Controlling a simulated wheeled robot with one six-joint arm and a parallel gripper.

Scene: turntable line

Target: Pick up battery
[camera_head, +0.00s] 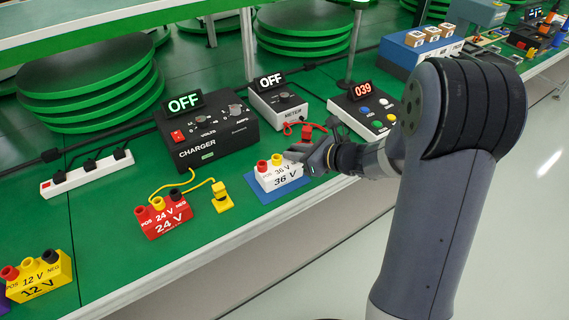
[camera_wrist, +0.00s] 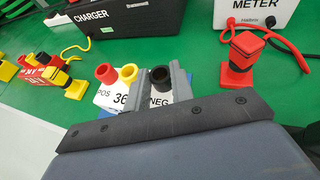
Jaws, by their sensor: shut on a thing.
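A white 36 V battery (camera_head: 279,178) with red, yellow and black terminals is at a blue mat (camera_head: 262,196) near the table's front edge. My gripper (camera_head: 303,157) reaches it from the right and is shut on its black-terminal end. In the wrist view the fingers (camera_wrist: 161,88) stand on either side of the black NEG terminal of the battery (camera_wrist: 112,98). The battery is upright; I cannot tell whether its base touches the mat. A red 24 V battery (camera_head: 164,219) and a yellow 12 V battery (camera_head: 40,278) stand farther left.
A black charger (camera_head: 206,141) reading OFF, a meter (camera_head: 278,103) and a box reading 039 (camera_head: 363,115) stand behind. A yellow plug (camera_head: 222,198) is left of the white battery. A red plug (camera_wrist: 241,62) with a cable is close to its right. A power strip (camera_head: 88,174) lies far left.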

